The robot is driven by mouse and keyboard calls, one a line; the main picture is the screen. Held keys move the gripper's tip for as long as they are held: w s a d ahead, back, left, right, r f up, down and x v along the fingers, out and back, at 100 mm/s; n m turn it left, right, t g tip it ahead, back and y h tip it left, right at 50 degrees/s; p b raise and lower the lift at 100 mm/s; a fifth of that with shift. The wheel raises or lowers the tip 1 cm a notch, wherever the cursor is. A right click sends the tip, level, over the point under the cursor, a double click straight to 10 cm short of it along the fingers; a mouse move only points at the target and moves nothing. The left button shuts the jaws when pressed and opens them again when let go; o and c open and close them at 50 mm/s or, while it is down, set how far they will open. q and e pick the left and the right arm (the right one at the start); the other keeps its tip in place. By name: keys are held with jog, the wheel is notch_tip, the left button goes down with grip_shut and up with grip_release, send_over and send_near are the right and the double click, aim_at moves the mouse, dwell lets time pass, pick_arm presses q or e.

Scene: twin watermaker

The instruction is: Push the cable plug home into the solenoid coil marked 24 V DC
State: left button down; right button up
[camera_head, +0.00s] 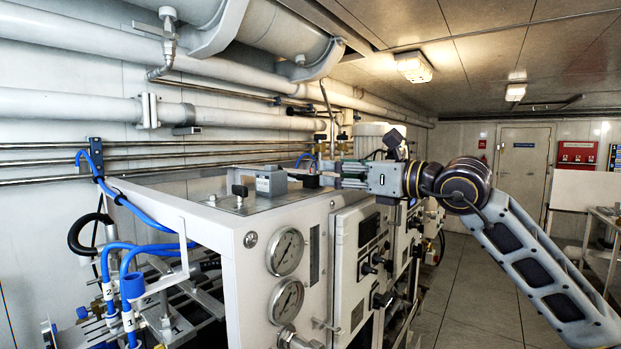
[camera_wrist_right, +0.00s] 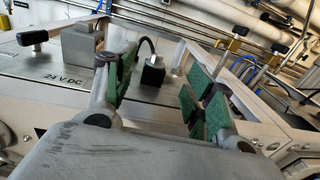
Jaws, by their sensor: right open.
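The grey box-shaped solenoid coil (camera_head: 270,182) sits on the cabinet top. In the wrist view the coil (camera_wrist_right: 82,46) is at upper left, with the label 24 V DC (camera_wrist_right: 65,78) on the plate in front of it. The black cable plug (camera_wrist_right: 151,71), with a black cable arching from it, stands on the plate to the right of the coil, apart from it. My right gripper (camera_head: 322,177) is just right of the coil. In the wrist view its open green-padded fingers (camera_wrist_right: 156,88) lie either side of the plug, without visible contact. My left gripper is not in view.
A black-handled valve (camera_head: 239,191) stands left of the coil; its handle (camera_wrist_right: 32,37) shows in the wrist view. Gauges (camera_head: 286,250) are on the cabinet front. Pipes run along the wall behind. Blue hoses (camera_head: 140,215) are at left. Floor at right is open.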

jog(key=shift+w+a, duration=0.25)
jog(key=shift+a, duration=0.1)
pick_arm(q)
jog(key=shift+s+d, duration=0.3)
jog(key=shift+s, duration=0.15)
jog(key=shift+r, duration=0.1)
